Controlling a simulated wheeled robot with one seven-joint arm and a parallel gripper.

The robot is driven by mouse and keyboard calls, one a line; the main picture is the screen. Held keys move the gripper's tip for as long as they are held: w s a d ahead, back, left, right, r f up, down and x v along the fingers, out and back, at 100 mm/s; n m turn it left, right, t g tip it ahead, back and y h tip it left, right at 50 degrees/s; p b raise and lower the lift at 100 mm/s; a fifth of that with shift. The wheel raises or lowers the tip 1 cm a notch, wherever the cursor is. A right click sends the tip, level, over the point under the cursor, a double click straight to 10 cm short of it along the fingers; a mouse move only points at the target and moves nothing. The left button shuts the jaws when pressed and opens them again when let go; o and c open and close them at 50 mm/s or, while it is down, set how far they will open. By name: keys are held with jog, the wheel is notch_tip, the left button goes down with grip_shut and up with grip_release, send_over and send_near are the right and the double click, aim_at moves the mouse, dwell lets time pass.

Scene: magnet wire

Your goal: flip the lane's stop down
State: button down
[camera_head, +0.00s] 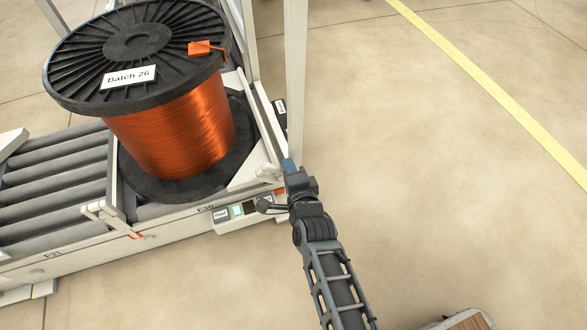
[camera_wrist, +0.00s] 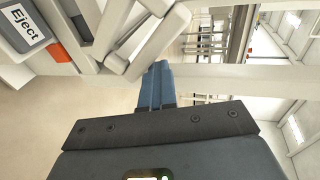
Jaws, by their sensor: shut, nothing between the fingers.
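The lane (camera_head: 60,240) carries a large black spool (camera_head: 150,75) wound with copper-orange wire. White bars (camera_head: 262,125) cross the lane's right end, beside the spool, and look like its stop. They seem to stand raised, though I cannot tell their hinge clearly. In the wrist view, white bars (camera_wrist: 130,40) show at upper left, ahead of and left of the fingers. My gripper (camera_head: 289,165) is shut and empty, just right of the lane's end. Its blue fingers (camera_wrist: 155,84) show together in the wrist view. I cannot tell whether they touch the bars.
A white post (camera_head: 296,70) rises close behind my gripper. A control box with a "Feed" label (camera_head: 221,214) is on the lane's front side. An "Eject" label (camera_wrist: 25,32) and an orange-red part (camera_wrist: 60,51) show in the wrist view. The floor (camera_head: 440,180) at right is clear.

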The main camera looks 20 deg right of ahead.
jog(key=shift+n+y, duration=0.4)
jog(key=shift+y, duration=0.2)
jog(key=a, duration=0.4)
jog(key=s+a, duration=0.1)
jog(key=a, duration=0.1)
jog(key=shift+f, duration=0.4)
jog(key=shift+s+r+p, duration=0.15)
jog(key=shift+s+p, duration=0.05)
jog(key=shift+p, duration=0.4)
jog(key=p, duration=0.7)
send_near(267, 180)
jog(key=w+d+r, duration=0.1)
jog(key=w+d, duration=0.1)
jog(key=d, duration=0.1)
jog(key=shift+s+a+r, duration=0.1)
jog(key=shift+a+r, duration=0.05)
